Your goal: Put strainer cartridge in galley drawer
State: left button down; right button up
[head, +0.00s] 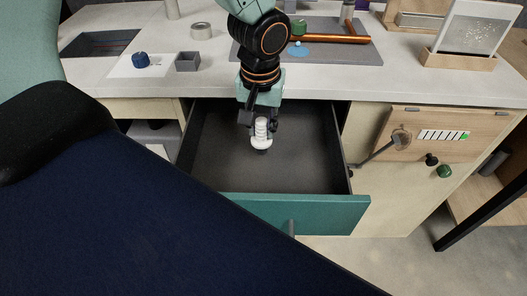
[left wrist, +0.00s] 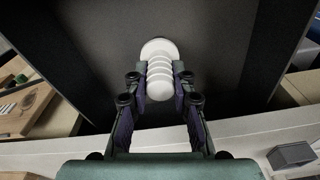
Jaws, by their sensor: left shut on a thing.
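The strainer cartridge (head: 261,132) is a white ribbed piece with a wider rounded end. It is upright in the head view, over the open galley drawer (head: 220,165), which has a dark floor and a teal front. My left gripper (head: 259,122) points down and is shut on the cartridge. In the left wrist view the cartridge (left wrist: 158,70) sits between the two fingertips (left wrist: 158,82), with the dark drawer floor (left wrist: 215,55) behind it. I cannot tell whether its lower end touches the floor. The drawer shows no other object. My right gripper is not in view.
The pale counter (head: 330,85) lies behind the drawer, with a blue knob-like piece (head: 141,60), a small grey box (head: 188,62) and a copper-coloured tool (head: 335,40). A panel with a lever (head: 378,153) is right of the drawer. A dark blue surface fills the lower left.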

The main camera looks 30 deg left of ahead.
aim_at(261, 145)
pick_arm(q)
jog(key=f, duration=0.2)
jog(key=shift+w+a+f+b, duration=0.1)
jog(key=shift+a+f+b, duration=0.1)
jog(key=shift+f+b, duration=0.15)
jog(key=shift+a+f, duration=0.15)
jog(key=shift+f, duration=0.5)
jog(key=f, duration=0.1)
jog(key=f+b, duration=0.1)
jog(key=shift+d+f, duration=0.3)
jog(key=shift+a, duration=0.2)
jog(key=shift+f, duration=0.1)
